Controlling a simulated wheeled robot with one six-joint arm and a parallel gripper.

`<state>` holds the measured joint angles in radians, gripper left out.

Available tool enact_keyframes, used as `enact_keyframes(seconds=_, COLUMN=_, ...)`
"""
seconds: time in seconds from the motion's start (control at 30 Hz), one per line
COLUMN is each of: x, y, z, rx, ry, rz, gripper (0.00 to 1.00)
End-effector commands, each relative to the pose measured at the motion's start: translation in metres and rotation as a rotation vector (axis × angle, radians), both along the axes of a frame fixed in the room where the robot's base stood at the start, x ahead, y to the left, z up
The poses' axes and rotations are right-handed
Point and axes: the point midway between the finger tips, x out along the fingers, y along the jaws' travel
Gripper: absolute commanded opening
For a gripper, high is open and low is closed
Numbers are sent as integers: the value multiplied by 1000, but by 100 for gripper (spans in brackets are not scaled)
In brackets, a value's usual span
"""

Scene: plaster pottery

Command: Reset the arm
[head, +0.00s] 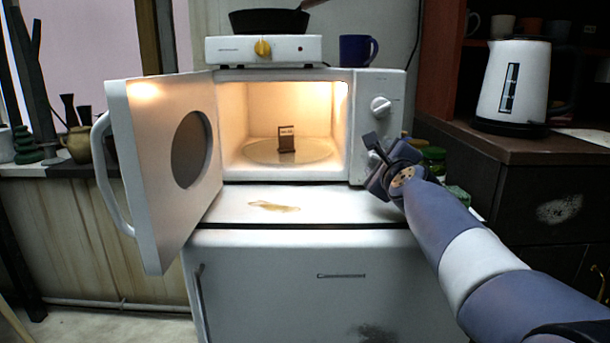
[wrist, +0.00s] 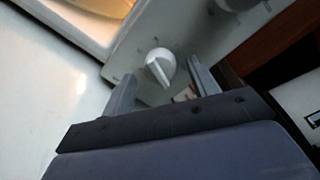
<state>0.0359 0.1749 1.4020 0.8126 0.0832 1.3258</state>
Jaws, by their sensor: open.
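My gripper (head: 378,160) is at the end of my arm, in front of the right side of the microwave, just below its upper knob in the head view. In the wrist view my gripper (wrist: 160,92) is open, with one finger on each side of a white knob (wrist: 160,66); I cannot tell whether they touch it. The microwave (head: 230,76) stands open and lit, its door (head: 150,170) swung out to the left. A small dark box (head: 287,139) stands on the glass plate (head: 262,152) inside.
A hot plate (head: 225,50) with a dark pan (head: 268,22) and a blue mug (head: 357,50) are on top of the microwave. A white kettle (head: 510,85) stands on the dark cabinet at right. The open door sticks out at left.

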Motion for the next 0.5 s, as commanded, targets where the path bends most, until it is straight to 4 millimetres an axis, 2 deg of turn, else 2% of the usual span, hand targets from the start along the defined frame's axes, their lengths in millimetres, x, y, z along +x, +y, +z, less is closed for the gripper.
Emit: enact_keyframes(seconds=0.5, x=-77, y=-2, z=7, rx=2, ry=-2, rz=0, gripper=57)
